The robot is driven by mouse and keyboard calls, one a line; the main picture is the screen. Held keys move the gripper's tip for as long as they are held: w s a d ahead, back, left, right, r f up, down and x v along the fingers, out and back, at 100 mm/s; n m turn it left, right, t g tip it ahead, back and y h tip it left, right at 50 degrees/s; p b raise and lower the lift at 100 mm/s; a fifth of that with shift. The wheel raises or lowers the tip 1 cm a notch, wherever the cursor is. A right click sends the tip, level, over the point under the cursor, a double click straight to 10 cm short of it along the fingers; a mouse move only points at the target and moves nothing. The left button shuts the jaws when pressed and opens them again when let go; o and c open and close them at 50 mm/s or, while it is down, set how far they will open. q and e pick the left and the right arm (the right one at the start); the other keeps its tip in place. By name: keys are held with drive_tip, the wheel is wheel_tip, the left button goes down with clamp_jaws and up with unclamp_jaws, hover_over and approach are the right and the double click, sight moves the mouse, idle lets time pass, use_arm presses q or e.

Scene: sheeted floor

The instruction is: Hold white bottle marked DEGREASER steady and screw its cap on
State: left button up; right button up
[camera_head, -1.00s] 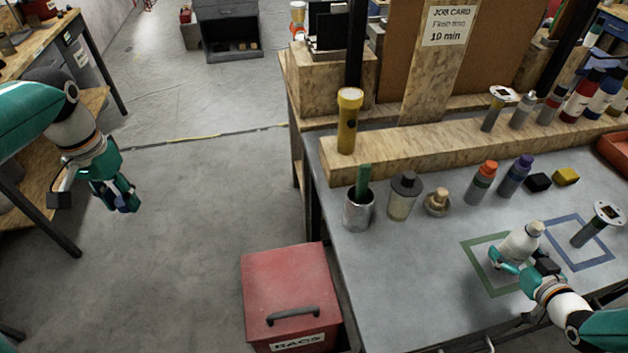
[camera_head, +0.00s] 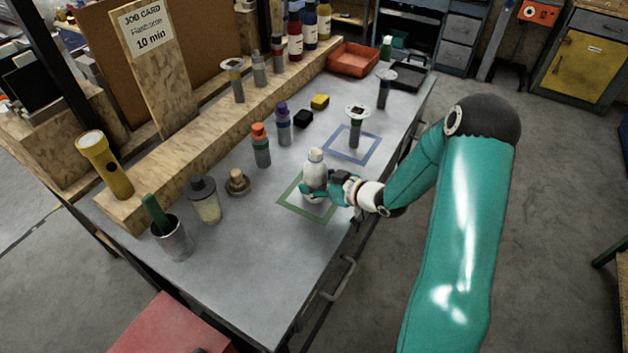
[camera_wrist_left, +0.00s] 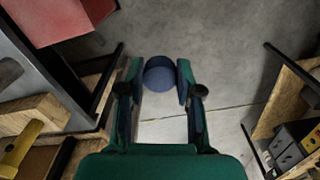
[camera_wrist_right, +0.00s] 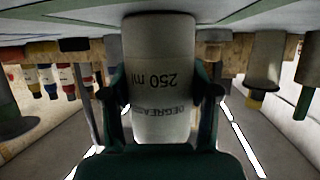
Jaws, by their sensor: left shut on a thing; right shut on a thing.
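The white DEGREASER bottle (camera_head: 315,170) stands upright inside the green outline on the bench, a pale neck showing at its top. My right gripper (camera_head: 314,191) is shut around its body. In the right wrist view the bottle (camera_wrist_right: 160,60) appears upside down, with "250 ml" and part of the DEGREASER label between the fingers. My left gripper (camera_wrist_left: 160,80) shows only in its own wrist view, shut on a round dark blue cap (camera_wrist_left: 166,74). It is over the floor, away from the bench.
Near the bottle are a blue outline (camera_head: 369,157) with a flanged post (camera_head: 355,131), an orange-capped bottle (camera_head: 260,145), a purple-capped bottle (camera_head: 283,125) and a wooden knob (camera_head: 238,182). A metal cup (camera_head: 173,240) stands near the bench's left end. The red box (camera_head: 170,326) is on the floor.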

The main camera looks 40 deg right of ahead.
drive_tip(key=shift+r, duration=0.1)
